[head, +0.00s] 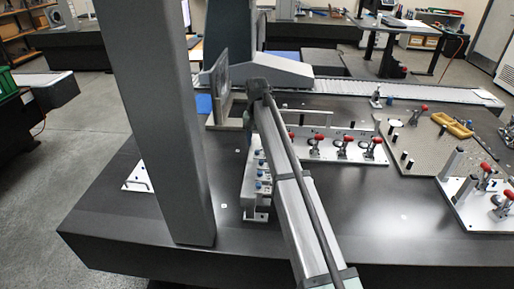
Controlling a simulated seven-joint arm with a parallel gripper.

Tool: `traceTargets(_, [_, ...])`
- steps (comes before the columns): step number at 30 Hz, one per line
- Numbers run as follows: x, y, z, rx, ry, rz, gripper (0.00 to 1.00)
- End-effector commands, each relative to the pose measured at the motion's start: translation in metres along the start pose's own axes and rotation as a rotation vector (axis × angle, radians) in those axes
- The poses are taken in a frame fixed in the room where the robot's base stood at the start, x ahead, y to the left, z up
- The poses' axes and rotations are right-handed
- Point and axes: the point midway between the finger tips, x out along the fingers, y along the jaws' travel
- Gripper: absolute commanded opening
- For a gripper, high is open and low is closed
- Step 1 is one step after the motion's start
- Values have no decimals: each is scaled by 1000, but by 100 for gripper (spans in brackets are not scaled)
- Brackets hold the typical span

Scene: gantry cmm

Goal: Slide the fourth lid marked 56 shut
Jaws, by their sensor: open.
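A pale block with a column of small blue-topped parts (259,187) stands on the dark table, just left of my arm. My arm crosses in front of it and hides its right side. I cannot make out single lids, any number 56, or whether a lid is open or shut. My arm reaches up from the bottom of the head view and bends down at its far end, near the block's back end. My gripper's fingers are hidden there, so its distance from the block cannot be told.
A thick grey column (160,120) stands left of the block. White fixture plates with red-handled clamps (344,146) lie to the right, with another clamp fixture (482,200) at the right edge. A tan plate (425,145) lies behind. The front right of the dark table (385,215) is clear.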

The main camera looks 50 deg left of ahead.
Motion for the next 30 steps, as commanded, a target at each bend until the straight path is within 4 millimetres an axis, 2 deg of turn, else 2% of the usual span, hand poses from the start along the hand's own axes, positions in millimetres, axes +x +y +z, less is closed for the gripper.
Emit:
traceTargets(3, [17, 0, 0, 0, 0, 0, 46])
traceTargets(9, [33, 0, 0, 0, 1, 0, 46])
traceTargets(21, [38, 0, 0, 0, 1, 0, 46])
traceTargets(30, [38, 0, 0, -1, 1, 0, 18])
